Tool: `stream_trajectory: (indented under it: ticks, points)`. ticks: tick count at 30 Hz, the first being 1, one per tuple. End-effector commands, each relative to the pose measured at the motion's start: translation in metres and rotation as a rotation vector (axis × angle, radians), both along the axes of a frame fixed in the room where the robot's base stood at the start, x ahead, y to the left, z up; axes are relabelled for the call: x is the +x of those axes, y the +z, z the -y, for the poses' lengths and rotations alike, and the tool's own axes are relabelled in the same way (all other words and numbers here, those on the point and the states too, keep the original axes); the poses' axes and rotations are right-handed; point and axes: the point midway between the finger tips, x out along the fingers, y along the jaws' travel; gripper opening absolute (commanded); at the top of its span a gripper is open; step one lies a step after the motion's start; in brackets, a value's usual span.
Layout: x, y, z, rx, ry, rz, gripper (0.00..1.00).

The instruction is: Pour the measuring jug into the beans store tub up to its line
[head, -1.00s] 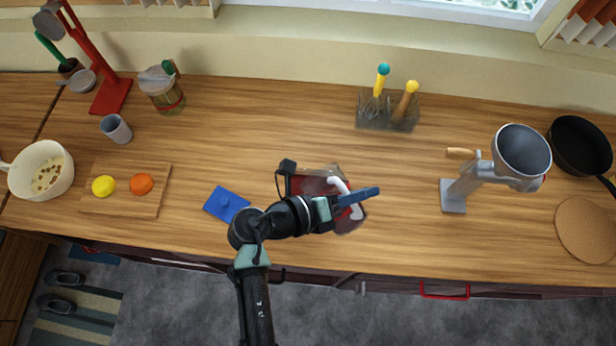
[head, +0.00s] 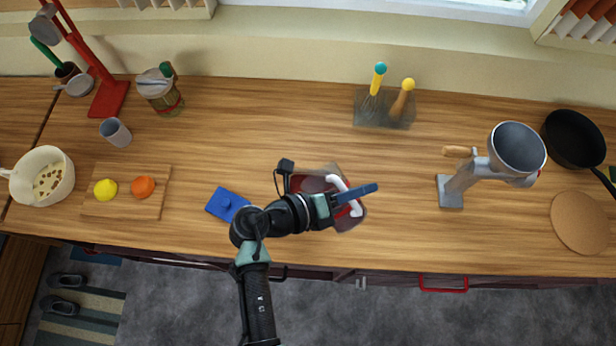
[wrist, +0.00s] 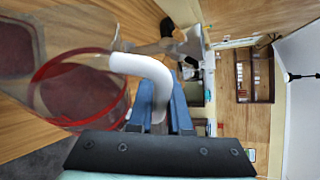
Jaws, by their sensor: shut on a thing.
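The measuring jug (head: 350,220) is clear with a red rim and a white handle (head: 345,190). My gripper (head: 357,194) is shut on that handle. In the wrist view the blue fingers (wrist: 160,100) close on the handle (wrist: 148,66), and dark red contents show through the jug (wrist: 36,88). A clear tub (head: 331,171) with dark red contents stands close by at the jug's upper left, partly hidden by my arm; it also shows in the wrist view (wrist: 38,35). I cannot make out its line, the jug's exact tilt, or whether anything is flowing.
A blue lid (head: 226,204) lies left of my gripper. A board (head: 125,205) with yellow and orange items is further left. A utensil holder (head: 384,108) stands behind, and a grey stand with a funnel-like cup (head: 517,148) is at right. Bare counter lies between.

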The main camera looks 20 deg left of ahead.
Motion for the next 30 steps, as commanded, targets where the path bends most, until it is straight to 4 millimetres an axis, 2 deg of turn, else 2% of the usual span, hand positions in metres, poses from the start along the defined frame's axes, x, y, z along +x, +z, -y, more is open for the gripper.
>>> stream_trajectory:
  ticks: [30]
  points:
    - [-0.0036,0.0079,0.0079,-0.055,-0.002,-0.030,0.00]
